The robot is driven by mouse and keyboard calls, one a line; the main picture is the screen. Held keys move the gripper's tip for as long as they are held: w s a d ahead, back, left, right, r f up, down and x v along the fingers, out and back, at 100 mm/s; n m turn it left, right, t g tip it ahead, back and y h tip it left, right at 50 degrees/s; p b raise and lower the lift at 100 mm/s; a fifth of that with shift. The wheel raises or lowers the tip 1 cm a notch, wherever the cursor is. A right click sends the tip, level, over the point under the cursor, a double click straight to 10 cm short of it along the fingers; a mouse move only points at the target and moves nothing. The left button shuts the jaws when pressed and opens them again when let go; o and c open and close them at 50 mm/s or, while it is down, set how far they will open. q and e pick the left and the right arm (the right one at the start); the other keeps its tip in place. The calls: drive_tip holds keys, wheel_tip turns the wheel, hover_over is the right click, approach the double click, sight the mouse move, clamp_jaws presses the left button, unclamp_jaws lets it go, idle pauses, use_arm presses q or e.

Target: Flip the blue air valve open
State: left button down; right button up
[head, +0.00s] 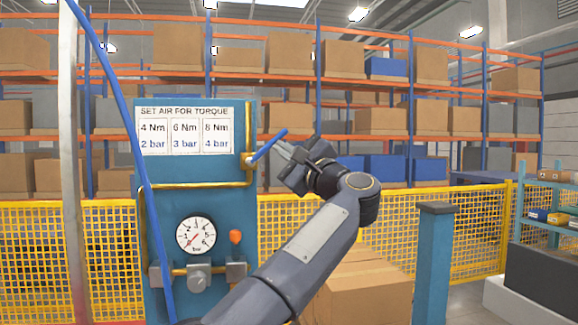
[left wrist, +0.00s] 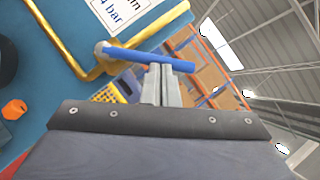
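The blue air valve lever (head: 268,145) is on the right edge of the blue panel, on a yellow pipe, and slants up to the right from its pivot. In the left wrist view the lever (left wrist: 150,59) runs across just past my fingertips. My left gripper (head: 283,152) is beside and just below the lever. In the left wrist view its fingers (left wrist: 161,70) are together with nothing seen between them. Their tips meet the lever's lower edge; I cannot tell whether they touch it. My right gripper is out of view.
The blue panel (head: 190,205) carries a torque chart (head: 185,131), a pressure gauge (head: 196,236) with its needle low, a regulator knob (head: 199,278) and an orange knob (head: 236,237). A blue hose hangs in front. A yellow fence (head: 475,225) and racks stand behind.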

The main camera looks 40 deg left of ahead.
use_arm(q)
drive_tip(key=shift+s+a+r+n+g+h+p, duration=0.45)
drive_tip(key=shift+r+n, duration=0.2)
drive_tip(key=shift+n, duration=0.4)
drive_tip(key=shift+s+a+r+n+g+h+p, duration=0.4)
drive_tip(key=shift+r+n+g, duration=0.2)
drive_tip(key=shift+n, duration=0.5)
drive_tip(key=shift+s+a+r+n+g+h+p, duration=0.4)
drive_tip(key=shift+r+n, duration=0.25)
drive_tip(key=shift+n, duration=0.4)
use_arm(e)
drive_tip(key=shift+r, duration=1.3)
use_arm(q)
drive_tip(key=shift+s+a+r, duration=0.1)
drive_tip(key=shift+s+r, duration=0.05)
drive_tip(key=shift+s, duration=0.05)
